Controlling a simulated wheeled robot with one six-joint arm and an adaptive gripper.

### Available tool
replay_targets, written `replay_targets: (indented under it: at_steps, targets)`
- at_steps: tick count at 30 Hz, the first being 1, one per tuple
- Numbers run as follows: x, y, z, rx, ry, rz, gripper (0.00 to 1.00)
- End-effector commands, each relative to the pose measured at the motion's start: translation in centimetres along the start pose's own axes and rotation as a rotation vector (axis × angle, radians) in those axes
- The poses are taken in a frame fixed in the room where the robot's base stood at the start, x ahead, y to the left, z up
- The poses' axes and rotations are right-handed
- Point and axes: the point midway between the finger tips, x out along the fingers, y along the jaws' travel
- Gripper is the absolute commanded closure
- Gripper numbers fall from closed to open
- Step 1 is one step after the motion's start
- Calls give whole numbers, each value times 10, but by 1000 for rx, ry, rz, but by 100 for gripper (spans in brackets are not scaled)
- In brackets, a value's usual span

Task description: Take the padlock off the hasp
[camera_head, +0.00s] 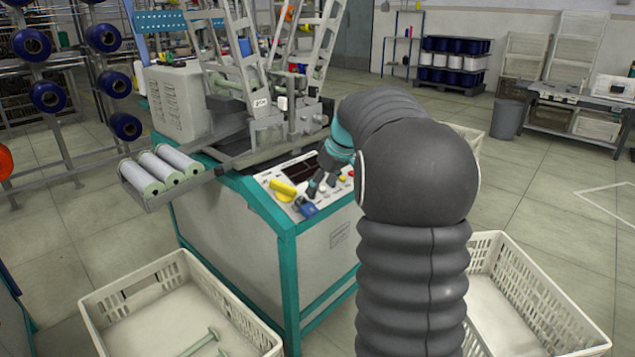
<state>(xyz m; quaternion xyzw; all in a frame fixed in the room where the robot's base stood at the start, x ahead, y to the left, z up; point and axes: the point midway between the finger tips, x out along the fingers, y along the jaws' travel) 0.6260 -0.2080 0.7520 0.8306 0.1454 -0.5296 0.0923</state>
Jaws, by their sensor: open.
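A small blue body (307,208), which looks like the padlock, is at the front edge of the machine's sloping control panel (266,179). A yellow part (283,190), perhaps a handle or the hasp, is just left of it and above it. I cannot make out the shackle or how it passes through the hasp. My gripper (318,190) is open over the panel, its dark fingers just above and to the right of the blue body. I cannot tell whether they touch it. My arm hides part of the panel's right side.
The winding machine has a teal frame, with white bobbins (165,167) on a tray at its left. A crate (180,290) holding light green pieces stands at front left. Another crate (530,300) is at front right. Open floor lies to the right.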

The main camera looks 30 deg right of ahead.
Motion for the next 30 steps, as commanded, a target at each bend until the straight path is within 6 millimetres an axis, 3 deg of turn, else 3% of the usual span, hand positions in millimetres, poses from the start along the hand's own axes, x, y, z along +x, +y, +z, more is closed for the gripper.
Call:
replay_targets:
  at_steps: [11, 30]
  targets:
    - [20, 3, 1, -3, 0, -2, 35]
    - [86, 3, 1, -3, 0, -1, 35]
